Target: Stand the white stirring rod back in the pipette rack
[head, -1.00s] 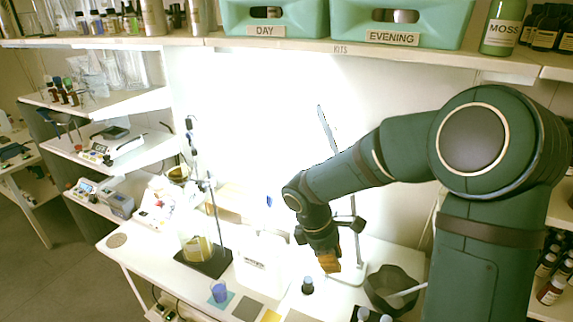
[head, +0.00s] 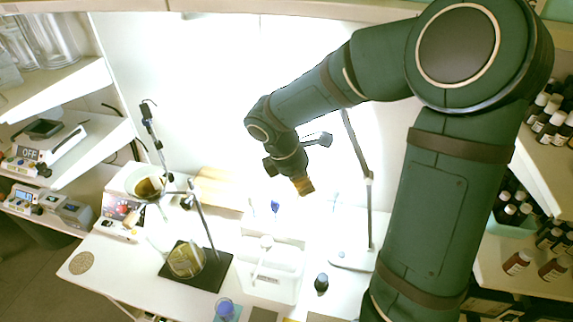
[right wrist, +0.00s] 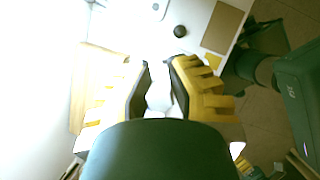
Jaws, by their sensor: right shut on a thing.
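My right gripper (head: 303,186) hangs above the bench, behind and right of the white pipette rack (head: 278,284). In the right wrist view its yellow-padded fingers (right wrist: 158,76) are shut on a white thing, which I take for the white stirring rod (right wrist: 158,97). Only a short, washed-out part of the rod shows; in the head view it is lost against the bright wall. The rack has a small label on its front. A blue-topped pipette (head: 275,207) and a white round-topped piece (head: 266,243) stand up at it. My left gripper is not in view.
A clamp stand (head: 205,225) with a flask stands left of the rack. A lamp-like stand (head: 369,200) rises right of my gripper. Shelves of bottles (head: 545,115) are at the right.

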